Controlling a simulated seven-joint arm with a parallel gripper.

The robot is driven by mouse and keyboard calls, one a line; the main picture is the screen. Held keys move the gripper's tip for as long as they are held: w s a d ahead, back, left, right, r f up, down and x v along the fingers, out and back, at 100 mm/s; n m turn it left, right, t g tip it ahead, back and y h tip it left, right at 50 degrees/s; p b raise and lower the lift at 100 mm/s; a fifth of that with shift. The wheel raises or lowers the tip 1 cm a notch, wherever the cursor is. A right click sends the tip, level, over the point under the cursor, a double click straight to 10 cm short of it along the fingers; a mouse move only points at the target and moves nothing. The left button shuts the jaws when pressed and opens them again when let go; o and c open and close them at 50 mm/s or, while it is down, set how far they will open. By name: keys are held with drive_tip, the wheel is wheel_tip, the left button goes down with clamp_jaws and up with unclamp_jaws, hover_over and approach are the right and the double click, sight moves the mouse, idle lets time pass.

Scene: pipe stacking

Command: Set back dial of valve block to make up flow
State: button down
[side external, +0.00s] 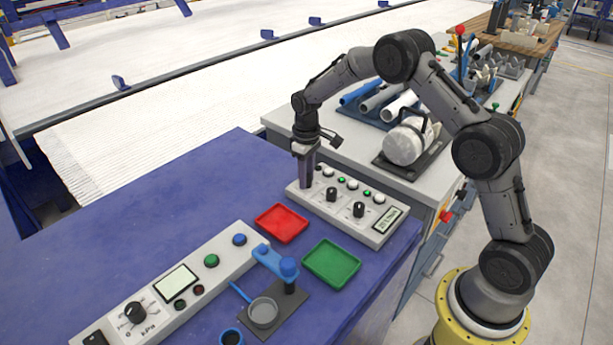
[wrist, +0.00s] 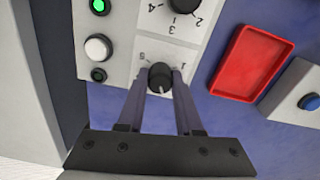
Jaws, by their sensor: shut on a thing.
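The grey valve block (side external: 378,233) lies on the blue table, with a row of dials, lamps and white buttons and a small display (side external: 388,218). Two black dials show plainly in the side view, a middle one (side external: 331,194) and one nearer the display (side external: 359,209). My gripper (side external: 306,184) points down over the block's far left end and hides the dial there. In the wrist view that black end dial (wrist: 160,77) sits between my two fingers, which are shut on its sides. Its white mark points toward the bottom of the picture. Upside-down numerals surround it, partly hidden.
A red tray (side external: 282,223) and a green tray (side external: 331,263) lie in front of the block. A long control panel (side external: 205,285) and a stand with a blue arm (side external: 275,262) are nearer. Pipes (side external: 380,97) lie on the grey bench behind. The blue table's left side is clear.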

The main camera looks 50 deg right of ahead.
drive_tip(key=m, duration=0.4)
drive_tip(key=shift+r+m, duration=0.1)
drive_tip(key=shift+m, duration=0.2)
drive_tip(key=m, duration=0.4)
drive_tip(key=shift+m, duration=0.3)
drive_tip(key=m, duration=0.4)
drive_tip(key=shift+m, duration=2)
drive_tip(key=c, duration=0.6)
unclamp_jaws()
wheel_tip(320, 180, up, 14)
drive_tip(key=shift+f, duration=0.1)
